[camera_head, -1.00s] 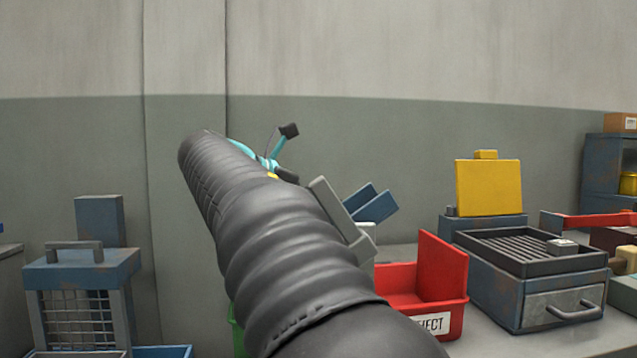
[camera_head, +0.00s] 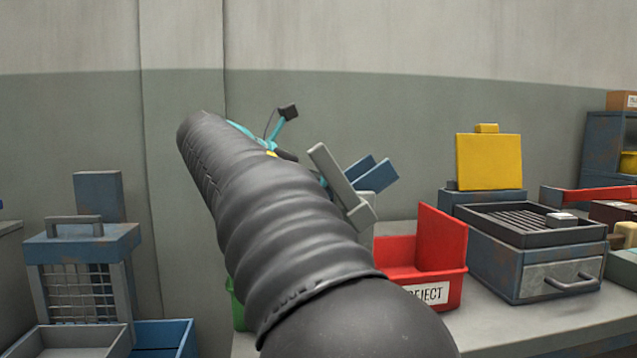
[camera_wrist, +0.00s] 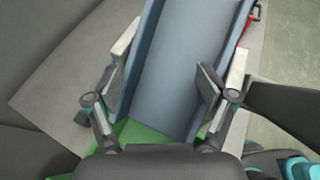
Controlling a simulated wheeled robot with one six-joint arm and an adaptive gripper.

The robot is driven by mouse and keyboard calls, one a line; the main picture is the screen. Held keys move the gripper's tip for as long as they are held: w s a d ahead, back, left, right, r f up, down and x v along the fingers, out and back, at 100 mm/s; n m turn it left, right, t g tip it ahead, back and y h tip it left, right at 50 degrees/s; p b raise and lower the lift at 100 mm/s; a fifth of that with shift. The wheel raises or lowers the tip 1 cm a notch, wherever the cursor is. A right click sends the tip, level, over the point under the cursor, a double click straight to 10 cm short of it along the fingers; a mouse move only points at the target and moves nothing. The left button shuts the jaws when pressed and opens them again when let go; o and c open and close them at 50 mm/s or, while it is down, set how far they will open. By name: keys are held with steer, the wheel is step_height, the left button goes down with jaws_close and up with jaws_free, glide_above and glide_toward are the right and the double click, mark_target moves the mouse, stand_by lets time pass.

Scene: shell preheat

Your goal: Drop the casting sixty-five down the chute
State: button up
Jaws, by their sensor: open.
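The chute (camera_wrist: 180,60) is a blue-grey channel with raised side walls that fills the middle of the wrist view. In the head view its blue upper end (camera_head: 375,175) shows beside my arm, and the rest is hidden. My gripper (camera_wrist: 162,82) is open over the channel, one finger near each side wall, with nothing seen between the fingers. I cannot make out a casting in the channel or pick out one marked sixty-five in either view.
A red reject bin (camera_head: 443,250) stands right of my arm. Right of it is a heater with a dark grill (camera_head: 510,222) and a small grey block (camera_head: 561,219) on top. A green surface (camera_wrist: 145,132) lies below the chute. A caged unit (camera_head: 80,255) and trays stand left.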

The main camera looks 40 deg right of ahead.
steer(key=shift+a, duration=0.15)
steer(key=v, duration=1.1)
steer(key=shift+a+r, duration=0.25)
steer(key=shift+a, duration=0.05)
stand_by(0.6)
